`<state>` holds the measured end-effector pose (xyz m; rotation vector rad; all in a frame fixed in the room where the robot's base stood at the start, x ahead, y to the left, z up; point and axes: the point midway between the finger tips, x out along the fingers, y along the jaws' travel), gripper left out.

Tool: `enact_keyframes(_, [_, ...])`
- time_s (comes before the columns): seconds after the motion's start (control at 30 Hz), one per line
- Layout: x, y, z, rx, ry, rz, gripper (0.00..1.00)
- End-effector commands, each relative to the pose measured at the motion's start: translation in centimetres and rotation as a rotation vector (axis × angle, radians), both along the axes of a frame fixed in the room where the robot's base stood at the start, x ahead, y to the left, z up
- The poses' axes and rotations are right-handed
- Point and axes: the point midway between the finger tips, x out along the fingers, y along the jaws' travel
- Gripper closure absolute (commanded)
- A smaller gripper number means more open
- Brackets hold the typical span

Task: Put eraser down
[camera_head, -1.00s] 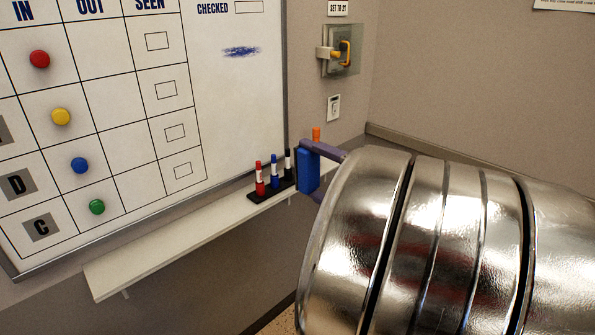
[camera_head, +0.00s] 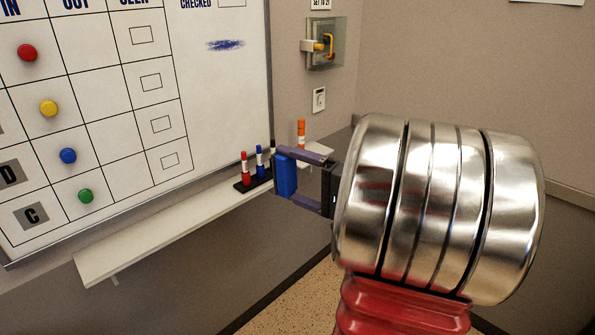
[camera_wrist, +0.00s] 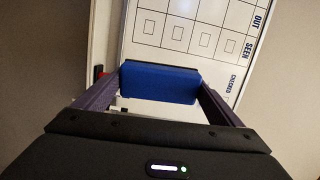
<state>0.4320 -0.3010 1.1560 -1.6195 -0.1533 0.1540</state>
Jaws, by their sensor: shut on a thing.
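The blue eraser (camera_head: 286,174) is held upright between the two fingers of my gripper (camera_head: 288,175), just right of the marker holder in the head view. In the wrist view the eraser (camera_wrist: 160,83) spans the gap between my fingertips (camera_wrist: 160,84), with a dark strip along its far edge. My gripper is shut on it. The white shelf (camera_head: 150,236) runs below the whiteboard (camera_head: 225,95). The eraser appears close to the shelf's right part, but I cannot tell whether it touches it.
An orange marker (camera_head: 301,133) stands behind my gripper. The shelf's left part is bare. A wall box with a yellow handle (camera_head: 326,46) is above.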

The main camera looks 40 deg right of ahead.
Motion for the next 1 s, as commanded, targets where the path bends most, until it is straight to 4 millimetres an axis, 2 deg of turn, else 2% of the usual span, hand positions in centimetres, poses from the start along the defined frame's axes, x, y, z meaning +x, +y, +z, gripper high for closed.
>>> enact_keyframes(0.17, [2.0,1.3,-2.4,0.004,0.005,0.073,0.28])
enact_keyframes(0.47, [6.4,5.4,-8.4,0.005,0.006,0.237,0.28])
enact_keyframes(0.77, [9.9,11.3,-15.3,0.006,0.005,0.398,0.28])
enact_keyframes(1.0, [11.6,17.2,-21.0,0.008,0.002,0.527,0.28])
